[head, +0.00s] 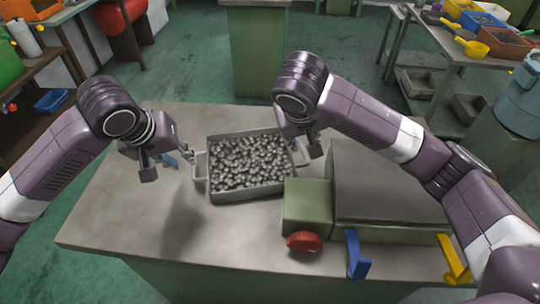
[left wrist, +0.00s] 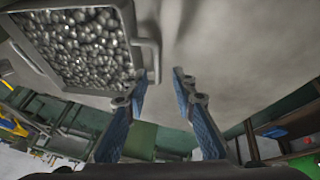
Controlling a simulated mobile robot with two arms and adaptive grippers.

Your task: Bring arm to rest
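A grey metal tray (head: 250,194) full of small round metal parts sits on the worktable, with a handle (head: 199,168) at its left end and another at its right end. My left gripper (head: 178,157) is just left of the left handle.
A green and grey machine (head: 385,190) with a red knob (head: 304,242), a blue lever (head: 356,255) and a yellow lever (head: 453,260) stands right of the tray, under my right arm. The worktable's left front (head: 120,225) is clear.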

